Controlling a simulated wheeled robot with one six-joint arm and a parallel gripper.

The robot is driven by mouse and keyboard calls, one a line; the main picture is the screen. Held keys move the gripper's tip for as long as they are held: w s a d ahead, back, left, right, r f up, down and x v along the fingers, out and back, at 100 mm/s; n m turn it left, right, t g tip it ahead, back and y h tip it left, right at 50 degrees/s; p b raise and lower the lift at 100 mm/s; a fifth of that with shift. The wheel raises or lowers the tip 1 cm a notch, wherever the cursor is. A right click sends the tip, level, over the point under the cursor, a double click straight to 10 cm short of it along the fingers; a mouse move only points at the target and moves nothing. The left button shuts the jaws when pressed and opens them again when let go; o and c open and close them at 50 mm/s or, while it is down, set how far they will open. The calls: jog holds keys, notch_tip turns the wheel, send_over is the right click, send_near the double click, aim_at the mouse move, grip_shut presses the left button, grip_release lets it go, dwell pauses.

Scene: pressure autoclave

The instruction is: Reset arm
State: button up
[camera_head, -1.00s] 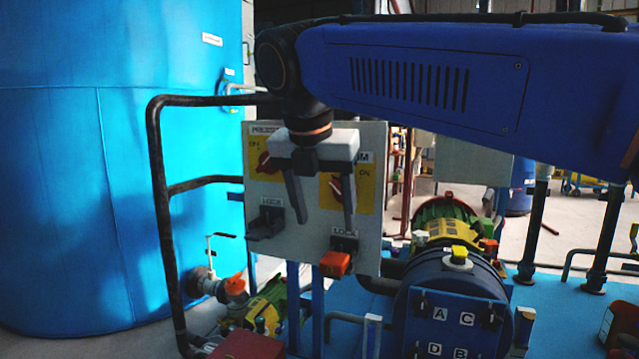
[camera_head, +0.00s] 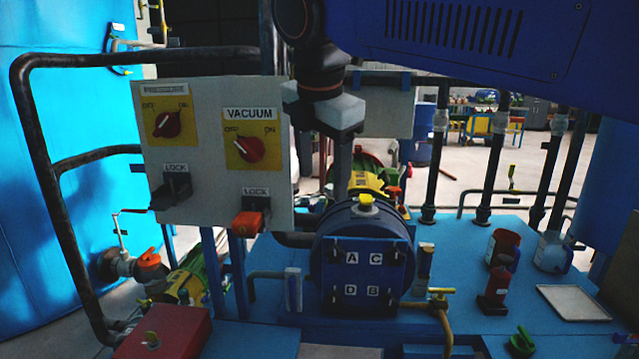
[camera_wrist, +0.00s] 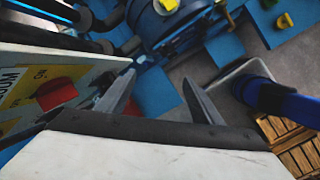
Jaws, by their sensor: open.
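My gripper (camera_head: 330,150) hangs from my blue arm at the upper middle of the head view, just right of the control panel. In the wrist view its two grey fingers (camera_wrist: 160,85) are spread with nothing between them. The panel (camera_head: 215,190) carries a red PRESSURE knob (camera_head: 167,124) and a red VACUUM knob (camera_head: 244,151) on yellow plates. Below them are a dark lock (camera_head: 172,190) and an orange-red lock (camera_head: 248,224). A red knob (camera_wrist: 56,94) shows beside the left finger in the wrist view.
A blue round vessel (camera_head: 362,240) with lettered front stands below my gripper on a blue platform (camera_head: 500,255). Black pipes (camera_head: 40,190) frame the panel's left, before a large blue tank (camera_head: 50,260). Vertical pipes (camera_head: 495,165) stand to the right.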

jog(key=s+d+f+m, duration=0.3)
jog(key=d+f+m, duration=0.4)
jog(key=d, duration=0.3)
jog(key=s+d+f+m, duration=0.2)
jog(key=d+f+m, duration=0.45)
jog(key=d, duration=0.35)
jog(key=s+d+f+m, duration=0.4)
jog(key=s+f+m, duration=0.1)
jog(key=f, duration=0.3)
jog(key=s+d+f+m, duration=0.5)
jog(key=f+m, duration=0.3)
jog(key=f, duration=0.1)
jog(key=shift+s+d+t, duration=0.2)
jog(key=shift+s+t, duration=0.05)
jog(key=shift+t, duration=0.15)
